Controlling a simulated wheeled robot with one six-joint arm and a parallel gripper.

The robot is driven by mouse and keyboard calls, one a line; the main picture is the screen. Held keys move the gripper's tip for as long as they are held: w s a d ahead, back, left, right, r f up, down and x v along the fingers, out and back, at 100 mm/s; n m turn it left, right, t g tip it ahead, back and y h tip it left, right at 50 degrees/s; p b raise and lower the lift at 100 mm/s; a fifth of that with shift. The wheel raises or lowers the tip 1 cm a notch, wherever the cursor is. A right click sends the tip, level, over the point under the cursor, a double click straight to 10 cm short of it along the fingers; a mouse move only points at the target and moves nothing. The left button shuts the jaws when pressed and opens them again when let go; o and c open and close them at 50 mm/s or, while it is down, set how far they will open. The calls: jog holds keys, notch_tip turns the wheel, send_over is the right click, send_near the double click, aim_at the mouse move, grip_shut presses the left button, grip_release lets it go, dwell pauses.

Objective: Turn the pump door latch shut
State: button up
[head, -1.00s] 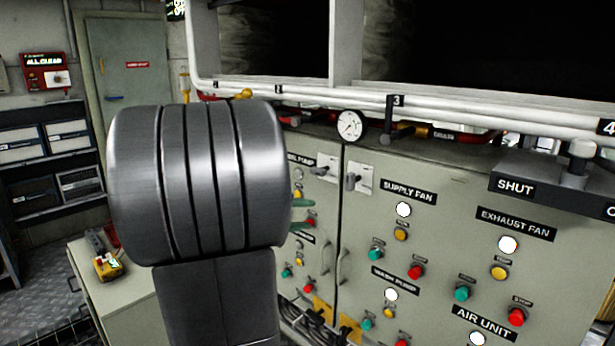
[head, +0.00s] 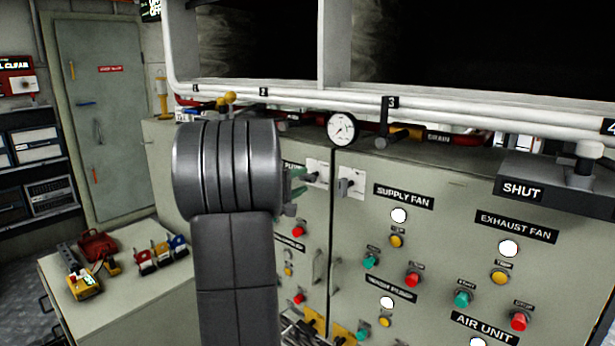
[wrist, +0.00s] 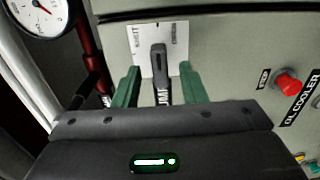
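The pump door latch (head: 316,171) is a grey handle on a white plate, on the upper part of the left cabinet door. In the wrist view the latch handle (wrist: 158,62) stands upright in the picture, between markings on the plate's left and right; the left one appears to read SHUT. My gripper (wrist: 160,78) is open, with one green finger on each side of the handle and visible gaps. In the head view my gripper (head: 299,181) is at the latch, partly hidden by my wrist. The lower handle end and part of the PUMP label are hidden.
A similar latch (head: 349,182) is just right on the neighbouring door. A pressure gauge (head: 341,128) and white pipes (head: 440,110) run above. Buttons, including a red one (wrist: 287,80), are close by. A side counter (head: 110,315) at left holds small devices.

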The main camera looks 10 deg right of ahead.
aim_at(304, 179)
jog(key=shift+x, duration=1.8)
grip_shut()
